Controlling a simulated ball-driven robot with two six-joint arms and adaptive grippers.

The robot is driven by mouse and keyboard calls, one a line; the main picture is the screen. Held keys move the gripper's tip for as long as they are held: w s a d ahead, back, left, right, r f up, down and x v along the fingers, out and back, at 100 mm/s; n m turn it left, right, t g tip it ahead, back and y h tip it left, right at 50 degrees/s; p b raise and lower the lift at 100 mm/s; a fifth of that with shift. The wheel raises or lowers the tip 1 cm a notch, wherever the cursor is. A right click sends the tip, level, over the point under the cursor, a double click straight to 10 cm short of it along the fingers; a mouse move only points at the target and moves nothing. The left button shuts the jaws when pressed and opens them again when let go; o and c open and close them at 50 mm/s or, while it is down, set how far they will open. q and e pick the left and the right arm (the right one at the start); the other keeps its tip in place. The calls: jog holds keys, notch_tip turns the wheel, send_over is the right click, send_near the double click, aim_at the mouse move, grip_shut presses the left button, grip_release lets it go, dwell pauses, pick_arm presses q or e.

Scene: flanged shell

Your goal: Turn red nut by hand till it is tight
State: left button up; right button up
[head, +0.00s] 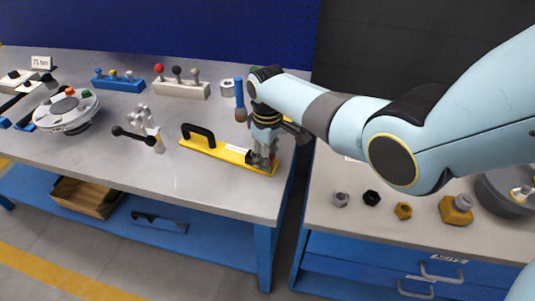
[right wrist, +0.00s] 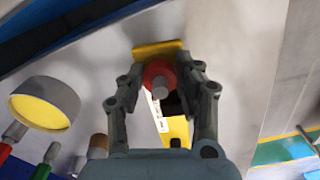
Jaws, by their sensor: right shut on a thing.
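My right gripper (head: 262,160) points down over the right end of a yellow bar (head: 222,148) with a black handle and a white label. In the right wrist view, the fingers (right wrist: 160,80) stand on both sides of the red nut (right wrist: 150,68) and are shut on it. A grey round stud end (right wrist: 160,91) shows in the middle of the nut, with the yellow bar (right wrist: 158,50) behind. I cannot tell how far the nut sits along the stud. In the head view the gripper hides the nut. My left gripper is not in view.
A round white flanged part (head: 66,113) with coloured pieces on top stands at the left. A lever block (head: 182,90), a blue block (head: 119,83) and a black-knobbed lever (head: 133,135) stand around. Several loose nuts and a grey bowl (head: 505,195) are on the right bench.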

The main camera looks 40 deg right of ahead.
jog(key=o, duration=1.2)
jog(key=shift+c, duration=0.2)
notch_tip(320, 180, up, 12)
